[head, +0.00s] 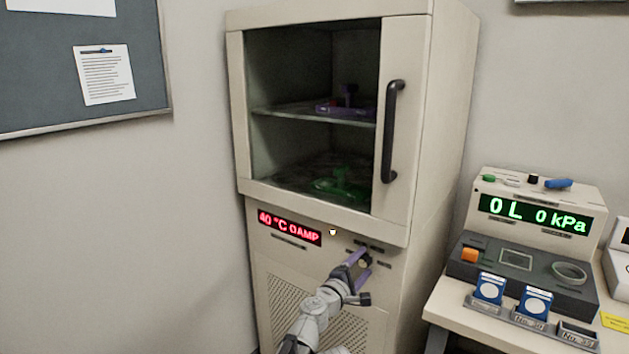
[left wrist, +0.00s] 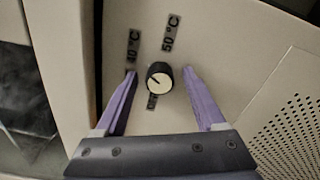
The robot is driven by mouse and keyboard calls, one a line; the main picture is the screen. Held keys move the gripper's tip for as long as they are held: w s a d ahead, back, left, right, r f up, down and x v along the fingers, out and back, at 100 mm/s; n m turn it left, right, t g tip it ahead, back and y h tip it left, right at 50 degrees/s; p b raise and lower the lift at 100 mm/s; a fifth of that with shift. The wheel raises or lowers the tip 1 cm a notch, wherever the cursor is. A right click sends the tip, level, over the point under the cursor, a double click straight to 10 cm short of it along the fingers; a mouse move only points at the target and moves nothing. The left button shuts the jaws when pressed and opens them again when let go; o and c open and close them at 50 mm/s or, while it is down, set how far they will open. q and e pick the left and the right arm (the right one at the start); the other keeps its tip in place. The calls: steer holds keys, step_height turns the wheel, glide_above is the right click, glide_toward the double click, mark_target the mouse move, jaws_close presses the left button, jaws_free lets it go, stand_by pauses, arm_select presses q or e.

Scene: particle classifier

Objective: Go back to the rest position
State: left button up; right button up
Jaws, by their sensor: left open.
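My left gripper (head: 366,260) is at the lower front panel of the beige cabinet (head: 330,212), under its door. Its purple fingers are open on either side of a small black-rimmed dial with a pale face (left wrist: 160,78). In the left wrist view, a gap shows between the dial and each finger of my left gripper (left wrist: 158,73). The dial's mark points up and left, towards the 40 °C label (left wrist: 133,48). A 50 °C label (left wrist: 171,33) is at its upper right. The red display (head: 290,228) reads 40 °C 0AMP. My right gripper is not in view.
The cabinet's glass door is shut, with a black handle (head: 391,131). Purple and green items lie on its shelves. A bench (head: 452,310) at the right holds a device reading 0 L 0 kPa (head: 531,214) and small blue-and-white boxes (head: 490,287).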

arm_select(q)
steer(key=n, duration=0.4)
steer(key=shift+n, duration=1.5)
